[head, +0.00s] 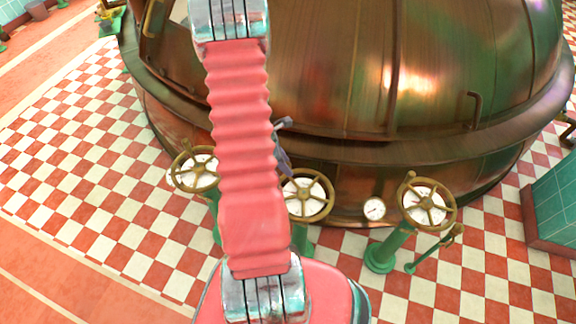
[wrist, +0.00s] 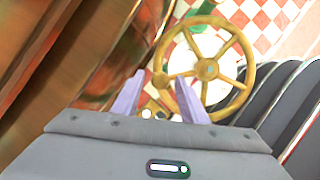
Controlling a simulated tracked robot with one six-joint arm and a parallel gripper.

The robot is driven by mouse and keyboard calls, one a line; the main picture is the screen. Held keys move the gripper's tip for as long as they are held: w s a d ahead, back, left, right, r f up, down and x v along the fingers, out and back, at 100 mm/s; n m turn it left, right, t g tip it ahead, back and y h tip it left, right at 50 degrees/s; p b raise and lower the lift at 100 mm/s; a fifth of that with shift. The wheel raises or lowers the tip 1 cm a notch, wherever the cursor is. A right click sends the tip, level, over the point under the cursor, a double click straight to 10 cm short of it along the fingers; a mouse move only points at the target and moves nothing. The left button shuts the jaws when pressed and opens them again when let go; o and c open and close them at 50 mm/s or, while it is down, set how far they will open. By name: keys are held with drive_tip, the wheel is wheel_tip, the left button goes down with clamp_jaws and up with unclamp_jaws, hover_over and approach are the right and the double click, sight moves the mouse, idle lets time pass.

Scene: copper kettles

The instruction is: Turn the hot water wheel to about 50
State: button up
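Three brass spoked handwheels stand before the copper kettle in the head view: a left wheel (head: 195,169), a middle wheel (head: 307,195) and a right wheel (head: 427,203). Each has a pale dial behind it. I cannot read which one is hot water, nor any scale. My gripper (head: 283,145) is mostly hidden behind my arm, near the upper left of the middle wheel. In the wrist view, my gripper (wrist: 160,92) has its two purple fingers apart. A brass wheel (wrist: 207,70) lies just beyond, its left rim near the fingertips. Contact cannot be told.
The large copper kettle (head: 340,80) rises directly behind the wheels. A small round gauge (head: 374,209) sits between the middle and right wheels. A green tiled block (head: 556,205) stands at the far right. The checkered floor (head: 95,180) is clear at the left.

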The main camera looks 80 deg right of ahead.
drive_tip(key=shift+x, duration=1.25)
drive_tip(key=shift+c, duration=0.5)
clamp_jaws()
drive_tip(key=shift+d, duration=0.15)
